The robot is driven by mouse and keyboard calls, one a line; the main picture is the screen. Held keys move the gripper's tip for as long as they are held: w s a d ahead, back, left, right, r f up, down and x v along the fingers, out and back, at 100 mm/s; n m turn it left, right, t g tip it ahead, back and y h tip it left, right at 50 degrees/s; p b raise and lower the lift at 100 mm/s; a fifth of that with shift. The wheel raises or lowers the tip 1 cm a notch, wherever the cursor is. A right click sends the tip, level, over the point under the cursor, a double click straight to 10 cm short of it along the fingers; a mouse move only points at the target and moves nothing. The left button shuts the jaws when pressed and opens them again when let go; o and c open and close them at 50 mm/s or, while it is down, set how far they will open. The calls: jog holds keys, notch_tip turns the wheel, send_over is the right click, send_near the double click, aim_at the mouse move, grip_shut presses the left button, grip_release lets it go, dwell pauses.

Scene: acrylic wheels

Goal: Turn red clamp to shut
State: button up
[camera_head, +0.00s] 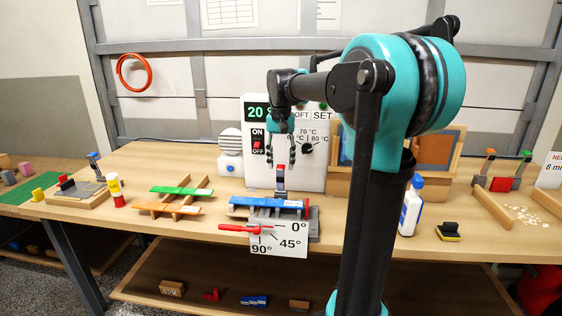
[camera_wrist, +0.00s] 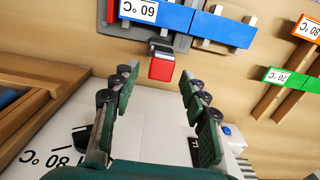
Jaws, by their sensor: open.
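The red clamp (camera_head: 281,174) has a red-tipped grey lever that stands up behind the blue strip. In the wrist view its red tip (camera_wrist: 161,69) lies just ahead of my fingertips. My gripper (camera_head: 283,158) points down over the clamp from above; its fingers are open. In the wrist view the two fingers of my gripper (camera_wrist: 160,80) are spread on either side of the red tip, with a gap, and I cannot tell any contact. The blue strip (camera_head: 265,202), marked 60 °C, lies across the grey fixture (camera_head: 313,228) in front of the clamp.
An angle gauge (camera_head: 283,243) with a red pointer hangs at the table's front. A heater panel (camera_head: 313,178) with switch and dial stands behind. Green (camera_head: 180,190) and orange strips (camera_head: 165,208) lie on the left. A wooden box (camera_head: 345,182) and glue bottle (camera_head: 411,207) are right.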

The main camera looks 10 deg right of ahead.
aim_at(280, 177)
jog(key=shift+c, duration=0.3)
grip_shut()
jog(key=shift+s, duration=0.1)
jog(key=shift+s+a+f+t+h, duration=0.1)
jog(key=shift+s+a+t+h, duration=0.2)
jog(key=shift+s+t, duration=0.5)
jog(key=shift+s+a+f+t+h, duration=0.1)
jog(key=shift+s+a+t+h, duration=0.15)
jog(key=shift+s+t, duration=0.5)
jog(key=s+f+t, duration=0.1)
jog(key=s+t, duration=0.1)
jog(key=s+a+f+t+h, duration=0.1)
jog(key=t, duration=0.1)
jog(key=s+a+f+t+h, duration=0.1)
jog(key=s+t, duration=0.1)
jog(key=t, duration=0.1)
jog(key=shift+s+f, duration=0.35)
jog(key=shift+s+a+f+t+h, duration=0.1)
jog(key=shift+s+f+t+h, duration=0.2)
jog(key=shift+f+t, duration=0.3)
jog(key=shift+s+a+f+t+h, duration=0.1)
jog(key=shift+s+f+t+h, duration=0.05)
jog(key=shift+s+f+t, duration=0.4)
jog(key=shift+s+f, duration=0.2)
jog(key=shift+f, duration=0.45)
jog(key=shift+s+f, duration=0.15)
jog(key=shift+f, duration=0.55)
